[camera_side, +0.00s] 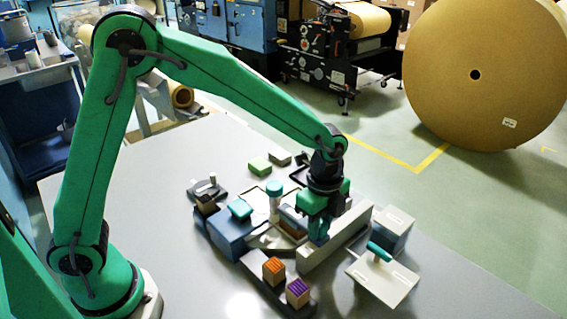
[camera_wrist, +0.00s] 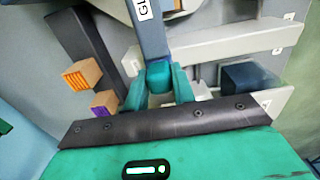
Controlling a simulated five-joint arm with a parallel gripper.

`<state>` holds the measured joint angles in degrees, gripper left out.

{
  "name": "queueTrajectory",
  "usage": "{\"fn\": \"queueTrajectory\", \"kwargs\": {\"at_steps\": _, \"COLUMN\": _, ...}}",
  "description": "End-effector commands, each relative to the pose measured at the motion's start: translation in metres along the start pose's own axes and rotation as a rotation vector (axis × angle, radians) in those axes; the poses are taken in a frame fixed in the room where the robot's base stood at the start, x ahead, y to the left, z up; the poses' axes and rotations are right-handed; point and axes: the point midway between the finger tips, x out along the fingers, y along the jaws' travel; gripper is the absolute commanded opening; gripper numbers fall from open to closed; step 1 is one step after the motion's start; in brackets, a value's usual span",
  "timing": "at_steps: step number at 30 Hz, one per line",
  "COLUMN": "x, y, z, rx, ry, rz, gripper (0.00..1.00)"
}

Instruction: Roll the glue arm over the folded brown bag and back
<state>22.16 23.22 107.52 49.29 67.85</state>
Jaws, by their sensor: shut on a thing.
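My gripper (camera_side: 319,229) points down at the fixture in the middle of the table. In the wrist view my gripper (camera_wrist: 160,92) has its teal fingers shut on the teal end of the glue arm (camera_wrist: 149,30), a dark grey-blue bar with a partly cut-off label reading "GLU". In the side view the glue arm is largely hidden by my gripper. A small brown patch, perhaps the folded brown bag (camera_wrist: 176,6), shows at the top edge of the wrist view beside the bar. The rest of it is hidden, and I cannot tell whether the bar touches it.
A pale rail (camera_side: 335,240) runs along the fixture's right side, and a blue box (camera_side: 229,237) stands on its left. Orange (camera_side: 273,269) and purple-topped (camera_side: 297,292) blocks sit in front. A white plate with a teal handle (camera_side: 380,252) lies at right. The table's left is clear.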

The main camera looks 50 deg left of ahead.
Motion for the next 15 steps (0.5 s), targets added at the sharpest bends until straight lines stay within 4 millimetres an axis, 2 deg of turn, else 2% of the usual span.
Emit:
{"fn": "queueTrajectory", "kwargs": {"at_steps": 6, "x": -0.001, "y": 0.018, "z": 0.000, "rx": 0.001, "ry": 0.001, "rz": -0.002, "gripper": 0.00}}
{"fn": "queueTrajectory", "kwargs": {"at_steps": 15, "x": -0.002, "y": 0.022, "z": 0.000, "rx": 0.000, "ry": 0.001, "rz": -0.003, "gripper": 0.00}}
